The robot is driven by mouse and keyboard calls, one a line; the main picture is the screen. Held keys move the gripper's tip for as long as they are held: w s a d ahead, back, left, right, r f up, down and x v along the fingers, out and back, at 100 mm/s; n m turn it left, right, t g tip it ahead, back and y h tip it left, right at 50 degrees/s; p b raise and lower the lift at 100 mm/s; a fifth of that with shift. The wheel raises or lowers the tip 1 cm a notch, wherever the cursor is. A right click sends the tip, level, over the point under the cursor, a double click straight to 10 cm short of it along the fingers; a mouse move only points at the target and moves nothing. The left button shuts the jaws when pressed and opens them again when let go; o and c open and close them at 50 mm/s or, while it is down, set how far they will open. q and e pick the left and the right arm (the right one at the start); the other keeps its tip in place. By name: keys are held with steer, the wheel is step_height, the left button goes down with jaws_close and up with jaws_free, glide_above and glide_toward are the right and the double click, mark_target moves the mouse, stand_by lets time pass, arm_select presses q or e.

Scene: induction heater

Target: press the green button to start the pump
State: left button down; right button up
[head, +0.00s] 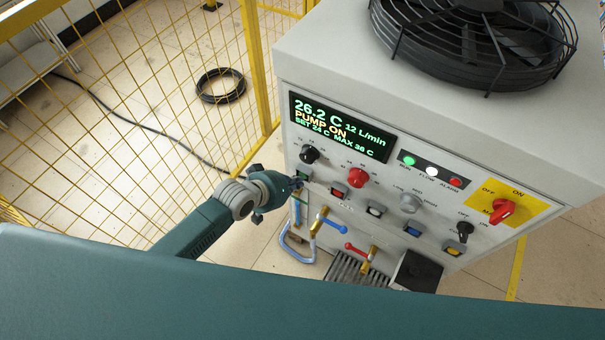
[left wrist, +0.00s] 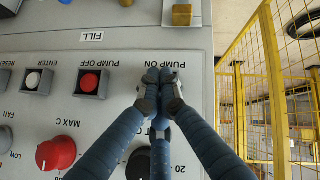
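The green button (head: 304,176) sits at the left end of the button row on the grey cabinet front. My left gripper (head: 297,183) is at this button, its fingertips at or against it. In the left wrist view the fingers (left wrist: 161,82) are drawn together just below the upside-down PUMP ON label (left wrist: 159,58) and hide the button. Nothing shows held between them. I cannot tell how far the button is pressed in. The display (head: 339,126) reads 26.2 C, 12 L/min and PUMP ON. My right gripper is not in view.
The red PUMP OFF button (left wrist: 89,83) is beside the fingers. A black knob (head: 309,154) is above the green button; blue-handled (head: 324,221) and red-handled (head: 356,249) valves are below. A yellow mesh fence (head: 255,70) stands to the left. A black fan (head: 475,45) tops the cabinet.

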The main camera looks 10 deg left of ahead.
arm_select(q)
steer(key=shift+s+a, duration=0.15)
steer(key=shift+s, duration=0.25)
steer(key=shift+s+a+p, duration=0.3)
steer(key=shift+s+p, duration=0.2)
steer(key=shift+s, duration=0.3)
steer(key=shift+s+a+p, duration=0.35)
steer(key=shift+s+p, duration=0.15)
steer(key=shift+s, duration=0.25)
steer(key=shift+s+a+p, duration=0.3)
steer(key=shift+s+p, duration=0.2)
steer(key=shift+s, duration=0.3)
steer(key=s+a+p, duration=0.4)
steer(key=s, duration=0.6)
